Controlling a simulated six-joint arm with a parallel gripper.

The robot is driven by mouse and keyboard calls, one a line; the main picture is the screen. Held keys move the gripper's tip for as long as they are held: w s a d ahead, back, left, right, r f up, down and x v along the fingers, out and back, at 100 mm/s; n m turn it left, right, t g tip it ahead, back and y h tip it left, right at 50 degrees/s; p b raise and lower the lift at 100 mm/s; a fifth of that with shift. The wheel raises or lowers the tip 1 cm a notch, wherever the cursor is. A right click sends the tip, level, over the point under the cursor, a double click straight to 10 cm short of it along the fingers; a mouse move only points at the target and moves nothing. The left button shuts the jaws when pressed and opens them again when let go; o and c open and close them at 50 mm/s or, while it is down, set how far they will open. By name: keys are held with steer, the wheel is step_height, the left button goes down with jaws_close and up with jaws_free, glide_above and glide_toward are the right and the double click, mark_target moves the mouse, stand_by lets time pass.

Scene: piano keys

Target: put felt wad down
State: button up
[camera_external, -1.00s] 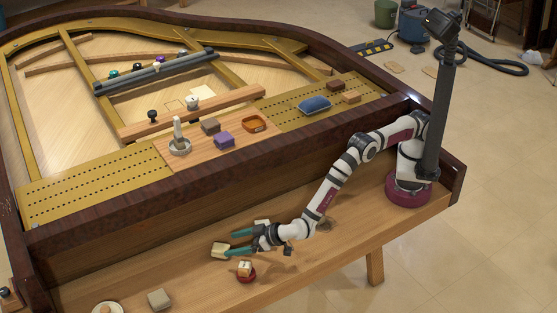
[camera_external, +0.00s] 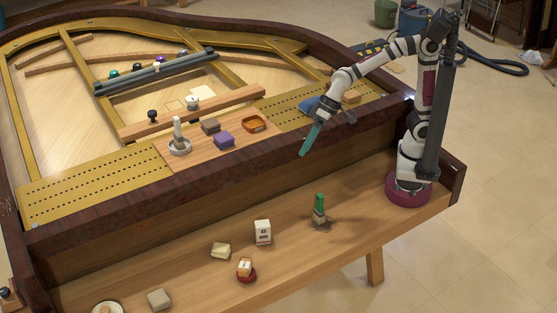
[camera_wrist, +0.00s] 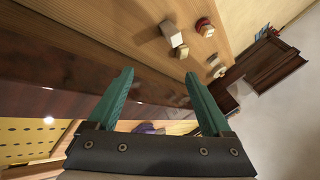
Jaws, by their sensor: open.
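A pale cream block, which looks like the felt wad (camera_external: 221,250), lies on the wooden ledge in front of the piano. In the wrist view the felt wad (camera_wrist: 182,50) shows beyond the fingertips, beside a white box. My gripper (camera_external: 308,147) is raised over the piano's front rim, well up and to the right of the wad. In the wrist view my gripper (camera_wrist: 158,74) has its two teal fingers spread with nothing between them. In the external view the fingers overlap, so the gap is hard to see there.
The piano's dark rim (camera_external: 230,165) rises behind. Ledge space between the box and the tool is clear.

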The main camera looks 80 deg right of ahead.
steer(key=s+d+f+m+g+h, duration=0.1)
steer(key=s+d+m+g, duration=0.1)
steer(key=s+d, duration=0.5)
steer(key=s+d+f+m+g+h, duration=0.2)
steer(key=s+d, duration=0.5)
steer(key=s, duration=0.7)
steer(key=shift+s+f+g, duration=0.15)
steer(key=shift+s+g, duration=0.05)
steer(key=shift+g, duration=0.2)
